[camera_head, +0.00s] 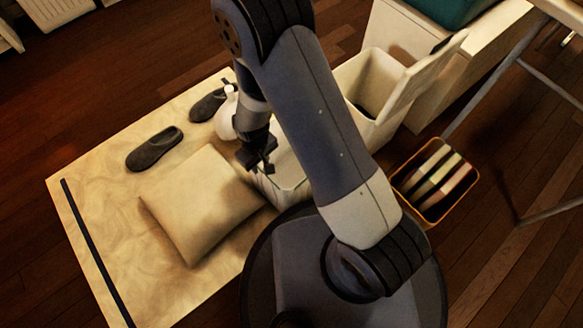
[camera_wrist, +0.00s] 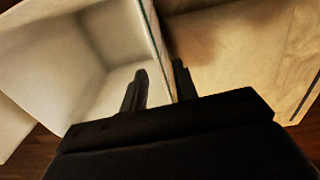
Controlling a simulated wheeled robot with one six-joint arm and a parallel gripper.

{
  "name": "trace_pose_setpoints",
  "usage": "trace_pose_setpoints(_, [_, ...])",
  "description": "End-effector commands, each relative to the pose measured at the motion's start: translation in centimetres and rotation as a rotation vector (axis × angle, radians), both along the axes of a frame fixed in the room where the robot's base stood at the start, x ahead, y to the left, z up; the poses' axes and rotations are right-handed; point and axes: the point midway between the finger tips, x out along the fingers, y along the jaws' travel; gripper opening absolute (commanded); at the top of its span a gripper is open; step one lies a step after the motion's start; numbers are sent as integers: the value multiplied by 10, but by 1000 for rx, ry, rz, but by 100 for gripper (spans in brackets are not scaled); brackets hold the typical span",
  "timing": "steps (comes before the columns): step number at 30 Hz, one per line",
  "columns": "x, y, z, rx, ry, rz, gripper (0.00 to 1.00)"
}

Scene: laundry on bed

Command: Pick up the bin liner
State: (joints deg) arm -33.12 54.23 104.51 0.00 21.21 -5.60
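A pale open-topped container (camera_head: 293,186) with a thin greenish rim, which I take to be the bin liner, stands at the mat's right edge, partly hidden behind my arm. In the wrist view, its pale hollow inside (camera_wrist: 75,55) fills the left side. My gripper (camera_head: 259,168) points down at its near-left rim. In the wrist view, my gripper's fingers (camera_wrist: 158,75) are apart, with the container's wall passing between them. One finger is on the inner side and the other on the outer side. I cannot tell whether either finger touches the wall.
A cushion (camera_head: 200,205) and dark slippers (camera_head: 155,149) lie on the beige mat (camera_head: 100,185). A white object (camera_head: 226,118) stands behind my gripper. A white bin with a raised lid (camera_head: 371,77) stands behind my arm. An orange-rimmed crate (camera_head: 408,184) sits right, near metal legs (camera_head: 486,95).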

Motion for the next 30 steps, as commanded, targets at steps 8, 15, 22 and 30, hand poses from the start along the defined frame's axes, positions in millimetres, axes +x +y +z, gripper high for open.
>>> trace_pose_setpoints(8, [-1, -3, -42, -1, 2, 0, 28])
trace_pose_setpoints(15, [-1, -3, -43, -1, 1, 0, 28])
trace_pose_setpoints(22, [-1, -3, -43, -1, 1, 0, 11])
trace_pose_setpoints(30, [-1, -3, -43, -1, 1, 0, 0])
